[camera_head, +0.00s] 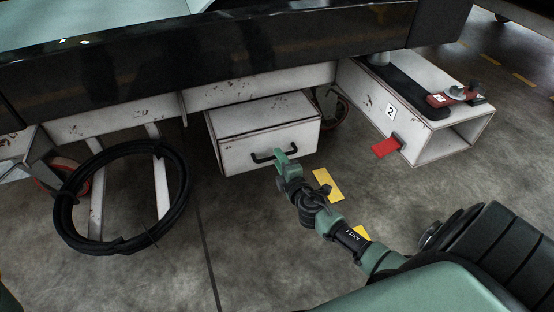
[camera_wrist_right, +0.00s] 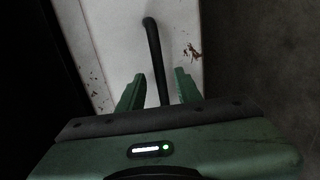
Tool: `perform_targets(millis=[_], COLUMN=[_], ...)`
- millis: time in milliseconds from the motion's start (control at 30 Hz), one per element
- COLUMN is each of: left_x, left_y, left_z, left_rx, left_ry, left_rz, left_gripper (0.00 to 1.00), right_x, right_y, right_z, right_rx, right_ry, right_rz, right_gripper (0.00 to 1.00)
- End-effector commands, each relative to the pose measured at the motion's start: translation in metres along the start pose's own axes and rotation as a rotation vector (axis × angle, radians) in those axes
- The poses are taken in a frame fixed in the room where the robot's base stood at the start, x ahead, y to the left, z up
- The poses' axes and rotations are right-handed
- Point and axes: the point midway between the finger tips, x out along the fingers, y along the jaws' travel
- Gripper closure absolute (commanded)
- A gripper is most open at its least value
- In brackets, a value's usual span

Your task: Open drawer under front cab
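The white drawer (camera_head: 240,152) is in a worn white box (camera_head: 262,112) hanging under the dark cab edge, mid-view in the head view. Its front looks flush with the box. A black bar handle (camera_head: 262,158) crosses the drawer front. My right gripper (camera_head: 283,159) is at the right part of the handle. In the right wrist view the handle (camera_wrist_right: 154,45) runs between the two green fingers of my right gripper (camera_wrist_right: 158,88), with gaps on both sides. The gripper is open around the handle; contact is not visible. My left gripper is not in view.
A coiled black hose (camera_head: 66,215) hangs at the left, near white frame legs (camera_head: 160,185). A white open-ended box step marked 2 (camera_head: 420,135) with a red tag (camera_head: 386,147) stands at the right. The concrete floor (camera_head: 240,225) before the drawer is clear.

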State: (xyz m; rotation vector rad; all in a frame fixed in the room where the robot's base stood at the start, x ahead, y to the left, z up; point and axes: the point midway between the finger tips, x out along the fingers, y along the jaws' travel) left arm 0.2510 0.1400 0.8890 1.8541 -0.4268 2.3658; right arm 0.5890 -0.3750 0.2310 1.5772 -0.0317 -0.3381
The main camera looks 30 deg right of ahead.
Motion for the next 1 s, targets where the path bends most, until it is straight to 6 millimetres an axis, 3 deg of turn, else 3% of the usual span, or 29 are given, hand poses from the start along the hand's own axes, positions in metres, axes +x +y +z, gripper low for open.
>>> perform_targets(millis=[200,500,633,1000], left_x=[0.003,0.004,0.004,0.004], left_y=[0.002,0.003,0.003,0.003], left_z=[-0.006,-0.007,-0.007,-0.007], left_rx=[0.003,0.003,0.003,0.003], left_ry=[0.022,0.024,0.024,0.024], left_rz=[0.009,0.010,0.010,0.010], left_gripper=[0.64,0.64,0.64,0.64], right_x=[0.023,0.025,0.025,0.025], right_y=[-0.001,-0.001,-0.001,-0.001], right_z=[0.000,0.000,0.000,0.000], right_rx=[0.000,0.001,0.001,0.002], right_ry=[0.000,0.000,0.000,0.000], right_rz=[0.000,-0.002,-0.002,-0.002], right_gripper=[0.66,0.66,0.99,1.00])
